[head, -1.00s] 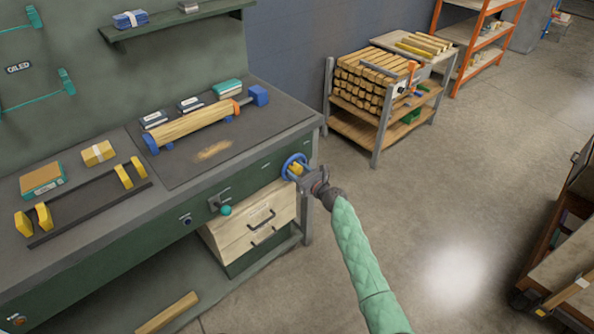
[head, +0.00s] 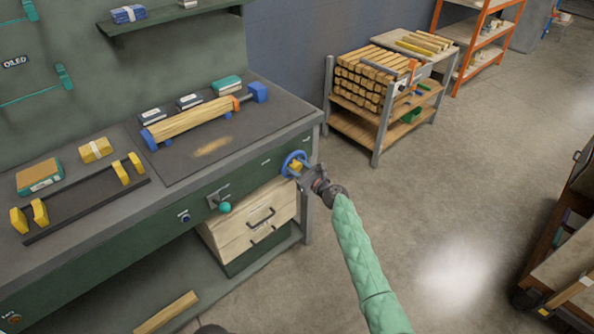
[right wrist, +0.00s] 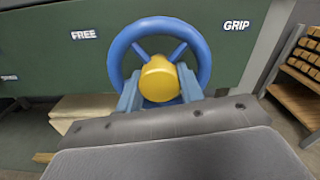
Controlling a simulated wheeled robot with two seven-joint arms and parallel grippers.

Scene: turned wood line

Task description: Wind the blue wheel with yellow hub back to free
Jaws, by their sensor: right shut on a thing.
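The blue wheel (head: 290,159) with its yellow hub (head: 296,168) is on the green front of the bench, near its right end. In the right wrist view the wheel (right wrist: 204,55) faces me, with its yellow hub (right wrist: 159,80) in the middle. A FREE label (right wrist: 84,34) is left of the wheel and a GRIP label (right wrist: 237,25) is right of it. My right gripper (head: 305,175) is at the wheel, shut on it, with its fingers around the lower part by the hub. The gripper body hides the wheel's bottom. My left gripper is not in view.
On the bench a wooden bar (head: 190,121) lies between blue end pieces. A lever with a teal knob (head: 225,207) and drawers (head: 262,215) are left of and below the wheel. A timber rack (head: 375,157) stands behind right. The floor (head: 440,200) right of the bench is clear.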

